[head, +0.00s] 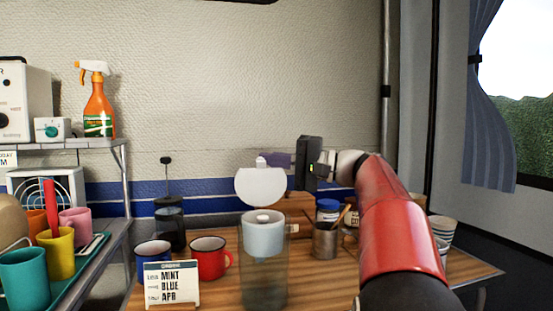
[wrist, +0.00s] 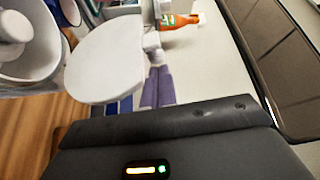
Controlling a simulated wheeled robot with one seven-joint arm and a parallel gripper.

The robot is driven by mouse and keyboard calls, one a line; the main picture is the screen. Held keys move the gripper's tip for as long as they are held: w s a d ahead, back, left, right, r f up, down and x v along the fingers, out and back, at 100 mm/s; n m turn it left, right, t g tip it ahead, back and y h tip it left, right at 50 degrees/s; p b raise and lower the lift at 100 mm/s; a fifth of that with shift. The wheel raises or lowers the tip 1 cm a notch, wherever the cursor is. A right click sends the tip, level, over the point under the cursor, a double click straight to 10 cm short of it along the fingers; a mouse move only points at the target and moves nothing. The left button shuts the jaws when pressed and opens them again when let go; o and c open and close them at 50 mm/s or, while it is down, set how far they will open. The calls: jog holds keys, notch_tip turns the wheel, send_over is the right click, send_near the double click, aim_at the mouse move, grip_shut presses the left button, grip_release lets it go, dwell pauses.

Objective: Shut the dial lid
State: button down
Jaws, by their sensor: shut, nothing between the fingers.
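The lid (head: 260,187) is a pale round disc standing open, upright, at the back of a tall container with a light grey top (head: 264,237) and a see-through body. A small white tab shows at the lid's upper edge. In the wrist view the lid (wrist: 105,62) is seen close up, left of my fingers, with the round container top (wrist: 28,45) beyond it. My gripper (head: 270,159) has purple fingers shut together and empty, at the upper right edge of the lid. The fingertips (wrist: 157,74) are close beside the lid; I cannot tell whether they touch it.
A red mug (head: 208,260), a blue mug (head: 152,257) and a note card (head: 172,285) stand left of the container. A metal cup (head: 326,241) and a blue-lidded jar (head: 328,211) stand to its right. A shelf with an orange spray bottle (head: 97,108) is at the left.

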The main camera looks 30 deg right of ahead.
jog(key=shift+s+a, duration=0.1)
jog(key=shift+s, duration=0.1)
jog(key=shift+s+f+b, duration=0.1)
jog(key=shift+f+b, duration=0.05)
jog(key=shift+b, duration=0.15)
